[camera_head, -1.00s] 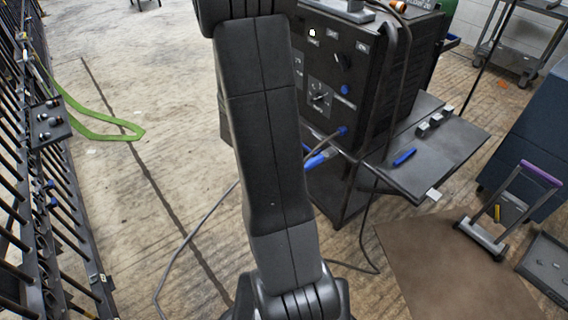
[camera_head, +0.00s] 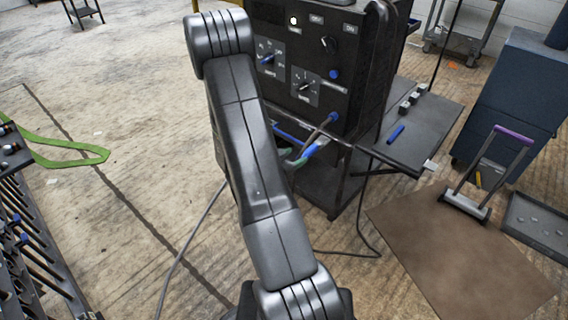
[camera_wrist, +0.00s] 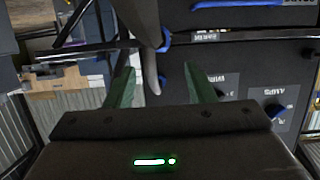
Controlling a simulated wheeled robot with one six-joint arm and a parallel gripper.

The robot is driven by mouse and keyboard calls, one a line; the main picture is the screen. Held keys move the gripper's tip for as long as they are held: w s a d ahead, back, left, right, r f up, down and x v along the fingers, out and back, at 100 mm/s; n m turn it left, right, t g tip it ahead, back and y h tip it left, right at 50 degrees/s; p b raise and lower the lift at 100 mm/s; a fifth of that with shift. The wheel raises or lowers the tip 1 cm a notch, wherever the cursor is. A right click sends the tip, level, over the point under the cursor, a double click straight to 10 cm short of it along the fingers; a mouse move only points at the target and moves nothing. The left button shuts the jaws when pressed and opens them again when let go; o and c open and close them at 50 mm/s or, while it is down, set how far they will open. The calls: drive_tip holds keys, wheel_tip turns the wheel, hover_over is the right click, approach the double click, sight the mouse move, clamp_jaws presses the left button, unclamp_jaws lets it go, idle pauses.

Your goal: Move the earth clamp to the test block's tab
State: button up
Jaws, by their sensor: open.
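In the wrist view my gripper (camera_wrist: 159,70) is open, with two green fingers apart and a grey cable or handle with a blue collar (camera_wrist: 165,41) in front of and partly between them. I cannot tell if they touch it. In the head view my arm hides most of the gripper. A blue-ended piece (camera_head: 308,152) beside my arm, below the machine's front, may be the earth clamp; its shape is unclear. I cannot make out the test block or its tab for certain.
A black power unit (camera_head: 310,60) with knobs stands behind my arm. Its side shelf (camera_head: 425,130) holds a blue stick (camera_head: 396,134) and small blocks. A brown mat (camera_head: 450,250), a purple-handled frame (camera_head: 485,180) and a blue cabinet (camera_head: 515,105) are right. A dark rack (camera_head: 40,260) is left.

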sight(308, 150)
drive_tip(key=b+x, duration=0.1)
drive_tip(key=x, duration=0.7)
clamp_jaws()
idle(0.3)
drive_tip(key=shift+s+a, duration=0.2)
idle(0.5)
drive_tip(key=s+a, duration=0.4)
drive_tip(key=s, duration=0.2)
drive_tip(key=shift+s+a, duration=0.2)
drive_tip(key=shift+a, duration=0.1)
idle(1.4)
idle(0.3)
